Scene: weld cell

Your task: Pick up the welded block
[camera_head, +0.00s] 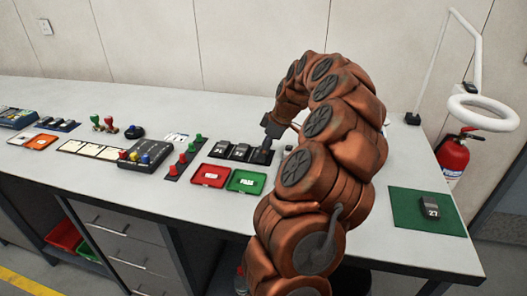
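My brown arm arches over the middle of the bench. My gripper (268,138) points down at the right end of a black tray (212,154), right above or at a dark block (261,156). Whether they touch is not clear, and the fingers are too small to tell open from shut. Two more dark blocks with white markings, one at the left (223,147) and one in the middle (240,152), sit in the same tray. Another dark block (430,203), marked 27, lies on a green mat (405,218) at the right. Which block is the welded one is not plain from this view.
A red tray (211,181) and a green tray (247,190) lie in front of the black tray. A button box (148,154) and a strip of red and green knobs (183,163) are to the left. A ring lamp (483,113) stands at the right. My arm hides part of the bench.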

